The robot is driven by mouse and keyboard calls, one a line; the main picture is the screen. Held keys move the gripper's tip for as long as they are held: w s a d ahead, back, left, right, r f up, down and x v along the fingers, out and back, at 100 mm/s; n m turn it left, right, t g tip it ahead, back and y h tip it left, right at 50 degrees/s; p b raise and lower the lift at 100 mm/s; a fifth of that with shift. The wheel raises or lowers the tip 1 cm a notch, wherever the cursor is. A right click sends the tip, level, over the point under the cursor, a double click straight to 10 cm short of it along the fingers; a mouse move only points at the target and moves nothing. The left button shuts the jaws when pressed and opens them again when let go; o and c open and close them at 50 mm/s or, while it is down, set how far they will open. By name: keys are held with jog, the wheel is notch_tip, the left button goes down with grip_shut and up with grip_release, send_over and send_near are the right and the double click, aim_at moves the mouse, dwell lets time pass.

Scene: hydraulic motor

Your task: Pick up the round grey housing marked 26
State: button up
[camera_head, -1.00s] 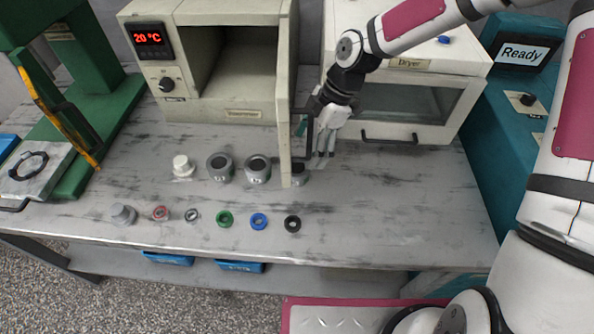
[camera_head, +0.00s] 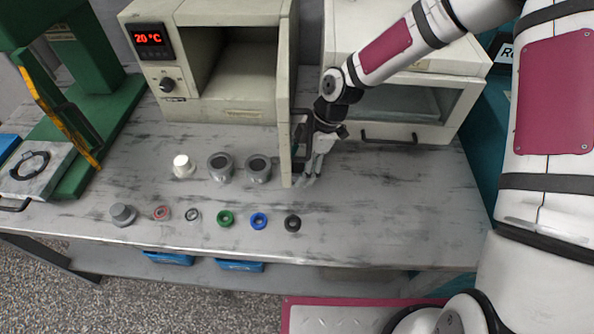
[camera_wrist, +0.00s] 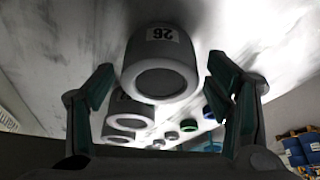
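The round grey housing marked 26 (camera_wrist: 160,62) is in the upper middle of the wrist view, its white label upside down. It stands between the two green-padded fingers of my gripper (camera_wrist: 159,75), with gaps to both, so the gripper is open. In the head view my gripper (camera_head: 314,168) points down at the table, just right of the open oven door. There the housing is mostly or wholly hidden by the door edge and the fingers.
The oven door (camera_head: 287,100) stands close on the gripper's left. Two similar grey housings (camera_head: 220,167) and (camera_head: 258,168) stand left of the door. A white part (camera_head: 183,165), small rings and a grey part (camera_head: 122,214) lie further left and in front. The table right of the gripper is clear.

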jog(key=c, duration=1.1)
jog(key=shift+r, duration=0.1)
